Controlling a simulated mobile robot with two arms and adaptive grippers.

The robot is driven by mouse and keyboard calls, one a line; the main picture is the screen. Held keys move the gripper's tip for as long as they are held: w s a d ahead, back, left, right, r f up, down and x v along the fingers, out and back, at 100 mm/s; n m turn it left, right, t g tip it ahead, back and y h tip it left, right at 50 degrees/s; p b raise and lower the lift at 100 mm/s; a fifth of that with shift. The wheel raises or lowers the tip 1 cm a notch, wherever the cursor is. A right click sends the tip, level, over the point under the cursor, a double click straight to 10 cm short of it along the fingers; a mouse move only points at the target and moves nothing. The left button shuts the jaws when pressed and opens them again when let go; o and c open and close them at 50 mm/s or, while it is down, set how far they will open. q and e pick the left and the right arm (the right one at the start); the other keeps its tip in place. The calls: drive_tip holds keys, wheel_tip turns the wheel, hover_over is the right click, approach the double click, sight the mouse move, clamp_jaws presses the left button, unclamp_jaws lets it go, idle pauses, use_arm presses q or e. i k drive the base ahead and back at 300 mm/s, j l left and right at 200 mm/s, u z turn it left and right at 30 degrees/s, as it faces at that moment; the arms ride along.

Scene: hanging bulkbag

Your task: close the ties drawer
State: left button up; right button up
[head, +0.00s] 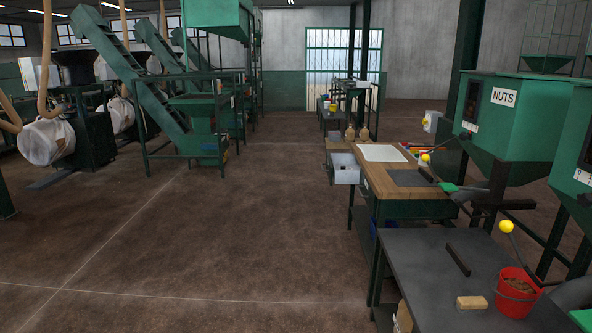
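A light grey drawer (346,175) sticks out from the left side of the wooden-topped workbench (400,206), at its far end. It stands open, with a handle on its left-hand front. What lies inside it is too small to tell, and I can read no label on it. Neither of my grippers is in view.
A dark table (425,262) with a red bucket (516,293) and a wooden block (471,302) stands at the near right. Green hoppers (520,120) with yellow-knobbed levers rise behind the benches. Conveyor machines (150,85) stand at the left. The brown floor (220,235) between is clear.

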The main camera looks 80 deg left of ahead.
sight(355, 167)
drive_tip(key=j+u, duration=0.3)
drive_tip(key=u, duration=0.2)
drive_tip(key=i+j+u, duration=0.1)
drive_tip(key=j+u, duration=0.15)
drive_tip(key=u, duration=0.2)
drive_tip(key=i+j+u, duration=0.1)
drive_tip(key=u, duration=0.4)
drive_tip(key=i+j+u, duration=0.25)
drive_tip(key=i+j, duration=0.25)
drive_tip(key=i+j+u, duration=0.2)
drive_tip(key=i+j, duration=0.35)
drive_tip(key=i+j+u, duration=0.25)
drive_tip(key=i+j, duration=0.15)
drive_tip(key=i, duration=0.25)
drive_tip(key=i+j+z, duration=0.85)
drive_tip(key=j+z, duration=0.2)
